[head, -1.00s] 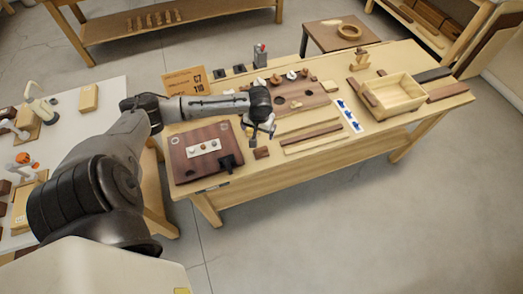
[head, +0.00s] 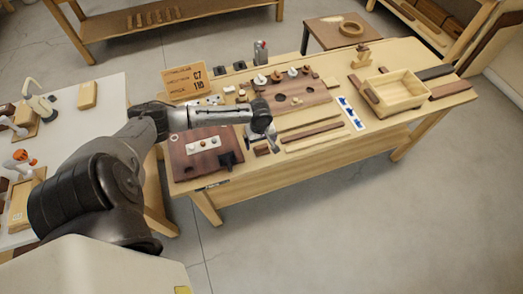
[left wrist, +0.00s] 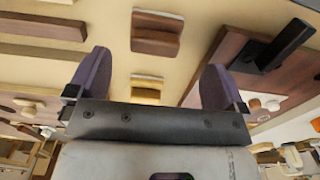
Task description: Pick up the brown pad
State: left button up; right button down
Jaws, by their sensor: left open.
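The brown pad (head: 262,150) is a small dark brown block lying on the wooden bench (head: 300,165) near its front edge, just right of the dark brown board. In the left wrist view the brown pad (left wrist: 156,42) lies beyond the fingertips, roughly centred in the gap between them. My left gripper (head: 273,138) is above the bench beside the pad in the head view. In its wrist view the left gripper (left wrist: 155,75) is open, with nothing held between its two purple-grey fingers. My right gripper is not in view.
A dark brown board (head: 203,165) with a black bracket (head: 229,159) lies left of the pad. A long brown strip (head: 313,134) lies to the right. A board with holes (head: 291,97) lies behind, and an open wooden box (head: 397,92) stands farther right.

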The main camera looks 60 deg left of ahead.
aim_at(261, 146)
pick_arm(q)
jog(key=shift+w+f+b, duration=0.15)
jog(key=shift+f+b, duration=0.2)
jog(key=shift+f, duration=1.05)
jog(key=shift+w+f+b, duration=0.15)
jog(key=shift+f+b, duration=0.2)
jog(key=shift+f, duration=1.5)
jog(key=c, duration=1)
jog(key=shift+r, duration=0.1)
